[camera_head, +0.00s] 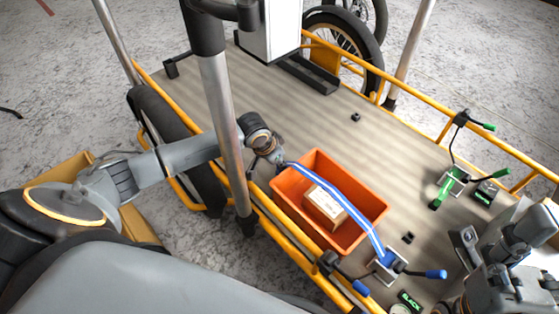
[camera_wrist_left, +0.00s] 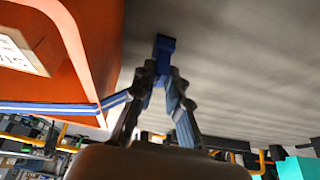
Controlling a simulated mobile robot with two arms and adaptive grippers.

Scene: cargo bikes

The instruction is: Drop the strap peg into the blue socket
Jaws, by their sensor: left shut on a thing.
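My left gripper (camera_head: 275,158) is over the cargo deck, just beyond the left end of the orange crate. It is shut on a blue strap peg, which shows between the fingertips in the left wrist view (camera_wrist_left: 164,52). The blue-and-white strap (camera_head: 345,203) runs from the gripper across the crate to a metal buckle with a blue handle (camera_head: 434,274). I cannot make out the blue socket as separate from the peg; the gripper hides the deck there. My right arm shows at the lower right; its fingertips are not clear.
The orange crate (camera_head: 284,190) holds a cardboard box (camera_head: 325,208). A green-handled buckle (camera_head: 445,186) stands at the right. Small black fittings (camera_head: 355,117) sit on the wooden deck (camera_head: 300,120). A yellow rail (camera_head: 420,98) and metal posts (camera_head: 222,105) border it. The deck beyond the crate is mostly clear.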

